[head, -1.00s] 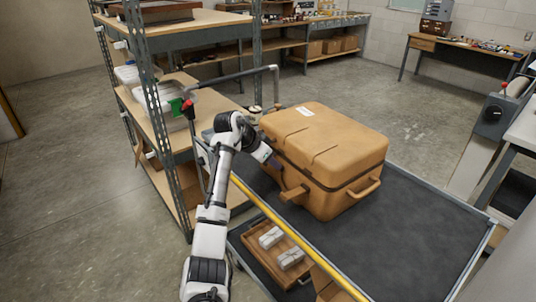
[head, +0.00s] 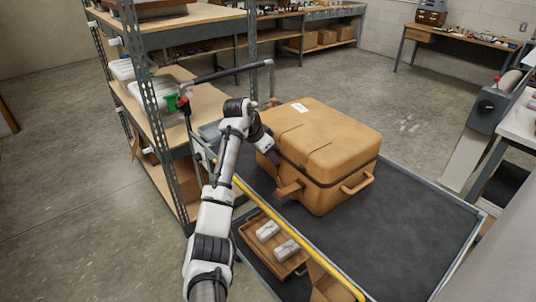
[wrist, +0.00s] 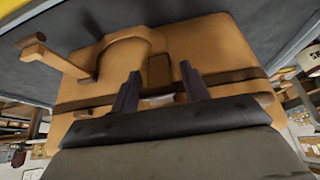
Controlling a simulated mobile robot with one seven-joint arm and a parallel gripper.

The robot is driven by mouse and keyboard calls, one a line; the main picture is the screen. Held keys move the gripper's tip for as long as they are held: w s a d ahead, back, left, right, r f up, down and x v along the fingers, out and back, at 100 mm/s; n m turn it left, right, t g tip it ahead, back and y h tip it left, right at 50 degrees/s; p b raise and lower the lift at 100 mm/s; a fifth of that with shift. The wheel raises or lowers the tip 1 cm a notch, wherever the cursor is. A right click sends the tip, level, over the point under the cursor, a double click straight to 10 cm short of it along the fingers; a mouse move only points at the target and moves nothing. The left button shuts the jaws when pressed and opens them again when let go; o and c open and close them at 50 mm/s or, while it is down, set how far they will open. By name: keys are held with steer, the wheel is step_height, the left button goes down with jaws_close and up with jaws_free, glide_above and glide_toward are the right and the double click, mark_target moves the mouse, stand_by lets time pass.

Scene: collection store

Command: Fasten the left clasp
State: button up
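A tan-orange hard case (head: 335,140) stands on the dark cart top, its lid down, with a dark seam around it. My gripper (head: 274,158) is at the left part of its near long side. In the wrist view my gripper (wrist: 161,85) is open, with two dark fingers apart and nothing between them held. The case (wrist: 215,50) fills that view, turned over. A pale patch lies at the seam between the fingers. I cannot tell whether the clasp is fastened or whether the fingers touch it.
The cart top (head: 420,235) is bare to the right of the case. A yellow bar runs along its near edge. A wooden tray (head: 262,232) with white packets sits on the lower deck. A metal shelf rack (head: 160,130) stands close on the left of my arm.

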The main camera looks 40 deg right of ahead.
steer(key=b+v, duration=0.3)
steer(key=v, duration=1)
steer(key=shift+r, duration=0.35)
steer(key=shift+a, duration=0.15)
